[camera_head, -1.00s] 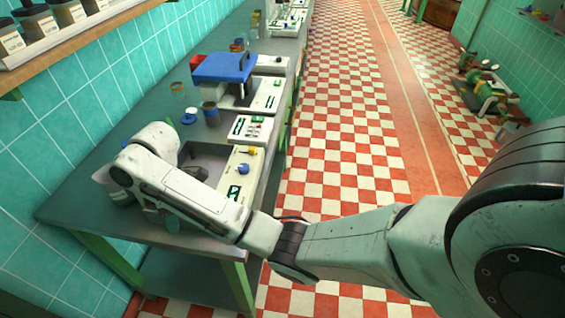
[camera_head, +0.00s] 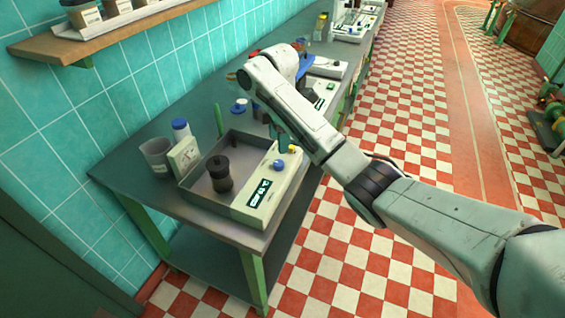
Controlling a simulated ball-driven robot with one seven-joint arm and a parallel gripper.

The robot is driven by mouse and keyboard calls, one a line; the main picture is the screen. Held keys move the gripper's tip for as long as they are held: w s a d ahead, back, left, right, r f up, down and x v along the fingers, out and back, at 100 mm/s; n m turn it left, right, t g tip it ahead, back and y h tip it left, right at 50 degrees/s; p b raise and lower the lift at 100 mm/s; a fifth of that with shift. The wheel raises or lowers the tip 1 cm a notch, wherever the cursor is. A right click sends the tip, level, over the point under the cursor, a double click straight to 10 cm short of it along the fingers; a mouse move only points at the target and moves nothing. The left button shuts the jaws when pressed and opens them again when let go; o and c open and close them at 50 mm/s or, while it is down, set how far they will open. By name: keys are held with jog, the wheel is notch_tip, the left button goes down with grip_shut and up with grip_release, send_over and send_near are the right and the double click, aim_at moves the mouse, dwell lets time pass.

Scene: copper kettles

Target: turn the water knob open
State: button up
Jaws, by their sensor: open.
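The near machine (camera_head: 244,208) on the bench has a cream front panel. A blue knob (camera_head: 280,165) sits on this panel, with a yellow knob (camera_head: 294,149) just behind it. I cannot tell from the picture which knob is for water. My gripper (camera_head: 281,136) points down beneath my white forearm, above and behind the two knobs, apparently clear of them. It is open, with its fingers partly hidden by the forearm.
More machines line the bench (camera_head: 130,180) behind. The checkered floor (camera_head: 340,245) to the right is open.

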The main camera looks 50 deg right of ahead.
aim_at(279, 163)
notch_tip(279, 163, down, 9)
jog(key=shift+r+b, duration=0.2)
jog(key=shift+b, duration=0.1)
jog(key=c, duration=1)
jog(key=shift+c, duration=0.2)
